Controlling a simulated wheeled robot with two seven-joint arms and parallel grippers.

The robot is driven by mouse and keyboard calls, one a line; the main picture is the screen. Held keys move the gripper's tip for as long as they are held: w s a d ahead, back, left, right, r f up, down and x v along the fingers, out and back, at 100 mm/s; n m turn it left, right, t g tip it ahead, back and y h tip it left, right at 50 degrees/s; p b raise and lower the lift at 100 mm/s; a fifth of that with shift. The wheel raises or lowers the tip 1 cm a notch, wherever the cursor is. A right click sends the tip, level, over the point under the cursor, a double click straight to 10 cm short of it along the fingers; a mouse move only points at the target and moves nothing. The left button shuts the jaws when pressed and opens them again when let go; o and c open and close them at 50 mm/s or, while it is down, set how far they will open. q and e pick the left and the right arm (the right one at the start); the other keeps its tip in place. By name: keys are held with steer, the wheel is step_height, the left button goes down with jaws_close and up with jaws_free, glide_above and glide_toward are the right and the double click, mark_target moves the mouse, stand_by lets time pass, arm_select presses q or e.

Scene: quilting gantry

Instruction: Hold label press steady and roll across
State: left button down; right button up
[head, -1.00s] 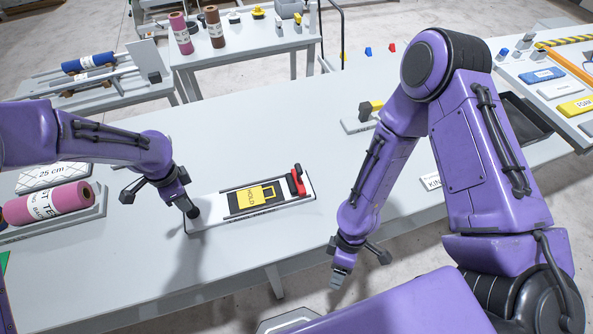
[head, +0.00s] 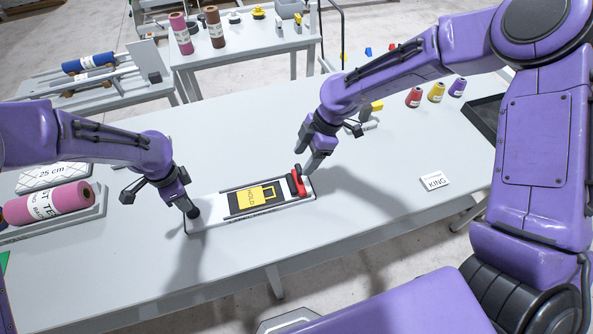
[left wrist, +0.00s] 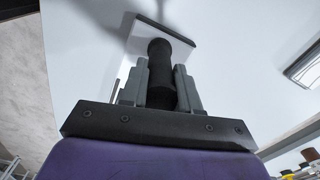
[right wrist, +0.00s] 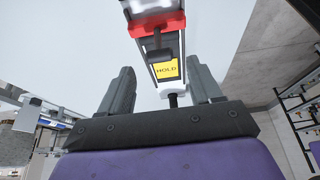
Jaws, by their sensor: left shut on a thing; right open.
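The label press (head: 225,220) lies on the table as a white board with dark rails and a yellow HOLD label (head: 247,199). A red roller (head: 297,181) sits at its right end; it also shows in the right wrist view (right wrist: 150,23). My left gripper (head: 191,209) is shut on the black upright handle at the press's left end; the left wrist view shows the handle (left wrist: 160,65) between the fingers. My right gripper (head: 312,168) is open just above and beside the red roller. In the right wrist view, its fingers (right wrist: 165,93) are apart with nothing between them.
A pink roll (head: 50,203) in a tray and a 25 cm block (head: 52,177) lie at the left. A KING card (head: 434,182) and small red, yellow and purple spools (head: 436,93) lie to the right. A dark tray (head: 484,117) is at the far right.

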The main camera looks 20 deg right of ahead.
mark_target(299, 168)
arm_select(q)
steer(key=shift+s+f, duration=0.25)
steer(key=shift+s, duration=0.05)
arm_select(e)
steer(key=x, duration=0.6)
steer(key=shift+a+f, duration=0.1)
steer(key=shift+f, duration=0.25)
jaws_close()
steer(key=a, duration=1.4)
steer(key=shift+w+a, duration=0.2)
steer(key=shift+a, duration=0.2)
arm_select(q)
steer(key=shift+d, duration=0.15)
arm_select(e)
steer(key=shift+a, duration=0.3)
jaws_free()
steer(key=shift+a, duration=0.1)
steer(key=shift+r, duration=0.1)
